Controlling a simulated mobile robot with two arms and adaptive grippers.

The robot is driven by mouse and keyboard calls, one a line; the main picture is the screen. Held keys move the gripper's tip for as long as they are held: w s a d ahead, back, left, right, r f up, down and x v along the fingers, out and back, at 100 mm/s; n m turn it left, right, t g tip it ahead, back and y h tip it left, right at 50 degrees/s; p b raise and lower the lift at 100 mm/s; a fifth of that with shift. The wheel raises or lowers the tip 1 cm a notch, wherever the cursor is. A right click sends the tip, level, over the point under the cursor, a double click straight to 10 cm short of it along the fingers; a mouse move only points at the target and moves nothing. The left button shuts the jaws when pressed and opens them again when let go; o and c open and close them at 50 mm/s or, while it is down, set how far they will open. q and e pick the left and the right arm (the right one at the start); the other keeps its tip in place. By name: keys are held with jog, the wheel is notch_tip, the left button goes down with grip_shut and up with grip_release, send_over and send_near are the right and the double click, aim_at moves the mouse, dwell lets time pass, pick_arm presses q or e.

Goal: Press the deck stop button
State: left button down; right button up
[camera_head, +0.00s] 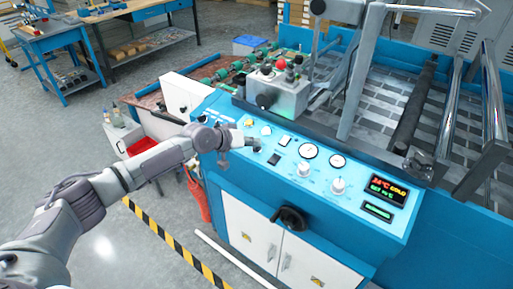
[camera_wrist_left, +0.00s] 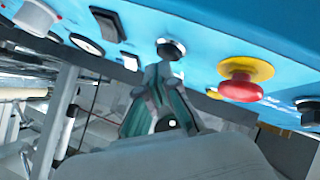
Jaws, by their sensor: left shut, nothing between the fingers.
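My left gripper (camera_head: 254,149) reaches over the sloping blue control panel (camera_head: 230,106) from the left, fingers shut and empty. In the left wrist view the shut fingertips (camera_wrist_left: 160,68) are right at a black round button (camera_wrist_left: 171,49); I cannot tell whether they touch it. A red mushroom button on a yellow base (camera_wrist_left: 241,79) sits to the right of the fingers there, apart from them. In the head view my gripper and wrist seem to hide both buttons. No label tells which is the deck stop. My right gripper is not in view.
Black switches (camera_head: 274,159), gauges (camera_head: 309,150), white knobs (camera_head: 338,186) and a lit display (camera_head: 388,190) lie right of my gripper. A grey box with a red knob (camera_head: 280,65) stands behind the panel. A black handwheel (camera_head: 290,218) sticks out below.

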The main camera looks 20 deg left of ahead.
pick_arm(q)
jog(key=shift+w+f+b, duration=0.1)
jog(key=shift+f+b, duration=0.3)
jog(key=shift+f, duration=0.1)
dwell(0.6)
jog(key=shift+s+r+p, duration=0.2)
jog(key=shift+r+p, duration=0.7)
jog(key=shift+p, duration=0.05)
jog(key=r+p, duration=0.2)
jog(key=s+r+p, duration=0.1)
jog(key=r+p, duration=0.1)
jog(key=p, duration=0.1)
jog(key=shift+a+r, duration=0.2)
jog(key=shift+r, duration=0.2)
